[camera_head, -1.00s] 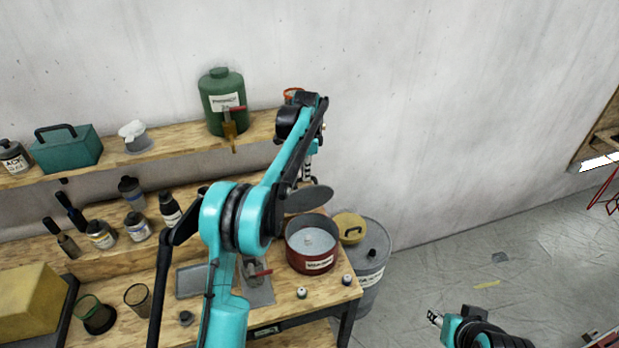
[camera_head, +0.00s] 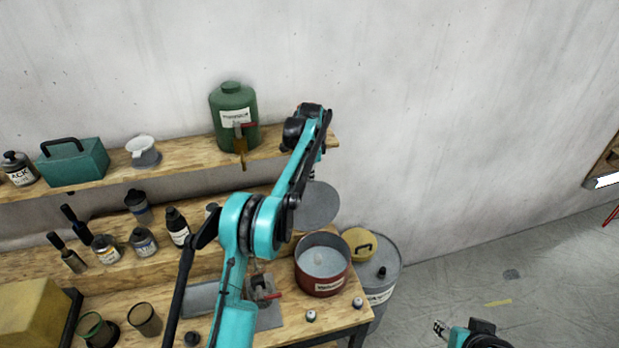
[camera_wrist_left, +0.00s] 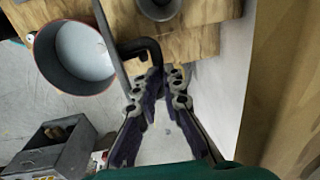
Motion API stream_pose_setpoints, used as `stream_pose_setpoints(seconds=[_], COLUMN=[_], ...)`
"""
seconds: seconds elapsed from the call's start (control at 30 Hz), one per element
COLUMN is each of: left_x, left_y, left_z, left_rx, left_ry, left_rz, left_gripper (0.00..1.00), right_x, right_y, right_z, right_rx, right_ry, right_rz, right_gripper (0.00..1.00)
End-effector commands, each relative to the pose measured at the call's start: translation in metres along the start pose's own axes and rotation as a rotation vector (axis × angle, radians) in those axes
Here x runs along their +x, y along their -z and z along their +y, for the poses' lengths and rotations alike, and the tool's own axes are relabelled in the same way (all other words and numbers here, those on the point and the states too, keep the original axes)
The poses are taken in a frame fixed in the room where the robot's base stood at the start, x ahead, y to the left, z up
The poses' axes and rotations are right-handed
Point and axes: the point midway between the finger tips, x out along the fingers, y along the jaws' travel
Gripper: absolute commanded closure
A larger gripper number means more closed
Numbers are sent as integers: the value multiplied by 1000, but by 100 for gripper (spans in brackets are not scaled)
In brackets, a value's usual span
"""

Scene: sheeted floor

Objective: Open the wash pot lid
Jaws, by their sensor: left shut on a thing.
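The wash pot (camera_head: 322,284) is a dark red round pot with a label, standing on the bench with its top uncovered. Pale grey liquid and a small light lump show inside. It also shows in the left wrist view (camera_wrist_left: 75,57). The grey disc lid (camera_head: 316,206) is steeply tilted above and behind the pot, apart from it. In the left wrist view the lid (camera_wrist_left: 111,42) is nearly edge-on. My left gripper (camera_wrist_left: 160,76) is shut on its black handle (camera_wrist_left: 143,46). My right gripper (camera_head: 438,328) is low at right, away from the bench; its jaw gap is unclear.
A yellow lid (camera_head: 358,243) lies on a grey drum (camera_head: 382,270) right of the pot. A green canister (camera_head: 233,115) stands on the shelf (camera_head: 195,160) behind. Several bottles and jars crowd the bench's left. Open floor lies to the right.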

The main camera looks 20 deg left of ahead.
Motion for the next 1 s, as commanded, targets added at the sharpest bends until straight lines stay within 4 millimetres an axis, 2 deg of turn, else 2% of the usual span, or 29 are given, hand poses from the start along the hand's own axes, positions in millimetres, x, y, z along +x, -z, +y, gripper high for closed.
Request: stream_pose_setpoints(seconds=[0.03, 0.2, 0.3, 0.33, 0.77, 0.87, 1.0], left_x=[14, 14, 14, 14, 9, 0, -27], left_y=[2, 2, 2, 2, 0, 0, 0], left_z=[11, 12, 12, 12, 10, 10, 10], left_rx=[3, 4, 5, 5, 4, 4, 4], left_ry=[-38, -38, -38, -37, -33, -32, -31], left_rz=[-7, -7, -7, -7, -9, -9, -9], left_gripper=[100, 100, 71, 68, 68, 68, 68], right_x=[3, 3, 3, 3, 1, 1, 1], right_y=[-2, -2, -2, -2, -1, -1, 0], right_z=[0, 0, 0, 0, 0, 0, 0], right_rx=[0, 0, 0, 0, 0, 0, 0], right_ry=[0, 0, 0, 0, 0, 0, 0], right_rz=[0, 0, 0, 0, 0, 0, 0], right_gripper=[60, 60, 60, 60, 60, 60, 60])
